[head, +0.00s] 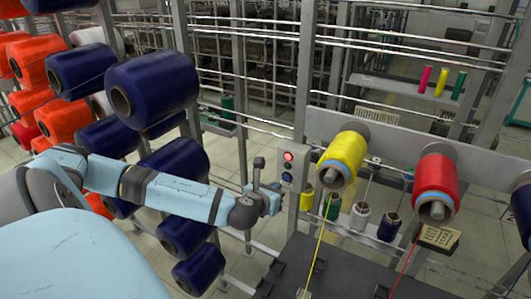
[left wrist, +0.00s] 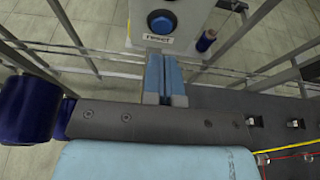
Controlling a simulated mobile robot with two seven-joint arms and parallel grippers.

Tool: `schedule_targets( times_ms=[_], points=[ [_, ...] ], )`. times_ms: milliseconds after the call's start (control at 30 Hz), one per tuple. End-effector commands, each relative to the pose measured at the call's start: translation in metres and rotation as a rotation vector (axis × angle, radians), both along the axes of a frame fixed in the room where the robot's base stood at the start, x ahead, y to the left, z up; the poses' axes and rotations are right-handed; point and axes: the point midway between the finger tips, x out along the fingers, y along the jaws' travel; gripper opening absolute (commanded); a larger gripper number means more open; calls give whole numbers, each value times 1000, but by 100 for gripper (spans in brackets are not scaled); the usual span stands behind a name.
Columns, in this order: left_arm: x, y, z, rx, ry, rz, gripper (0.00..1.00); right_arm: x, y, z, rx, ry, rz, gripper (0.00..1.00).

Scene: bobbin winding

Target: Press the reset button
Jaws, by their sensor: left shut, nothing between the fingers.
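The reset button is a round blue button (left wrist: 162,22) on a grey control box (left wrist: 192,15). A label that seems to read RESET sits just below it in the left wrist view. In the head view the box (head: 291,167) is on a post, with a lit red lamp (head: 289,156) and the small blue button (head: 287,177) below it. My left gripper (head: 277,196) is shut and empty, just below and left of the box. In the left wrist view its closed fingertips (left wrist: 163,58) lie just below the label. I cannot tell whether they touch the box. My right gripper is not in view.
Large navy spools (head: 152,86) and orange spools (head: 37,60) hang on the rack at left. A yellow bobbin (head: 344,158) and a red bobbin (head: 437,182) are right of the box, with threads running down over a dark machine top (head: 338,270). Metal posts stand close by.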

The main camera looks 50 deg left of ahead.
Motion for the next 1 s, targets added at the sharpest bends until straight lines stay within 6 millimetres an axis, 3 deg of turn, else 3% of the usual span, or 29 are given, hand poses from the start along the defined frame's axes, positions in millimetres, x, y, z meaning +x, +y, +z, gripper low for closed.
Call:
schedule_targets(
  times_ms=[100, 300, 733, 1000],
  points=[
    [21, 7, -1, -1, -3, 2, 0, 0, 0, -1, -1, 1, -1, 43],
    [40, 12, -2, -1, -1, 0, 0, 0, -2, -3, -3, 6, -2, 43],
    [44, 14, -2, 0, 0, 0, 0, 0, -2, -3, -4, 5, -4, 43],
    [62, 20, 0, 0, -4, 0, 0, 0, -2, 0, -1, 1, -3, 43]
  ],
)
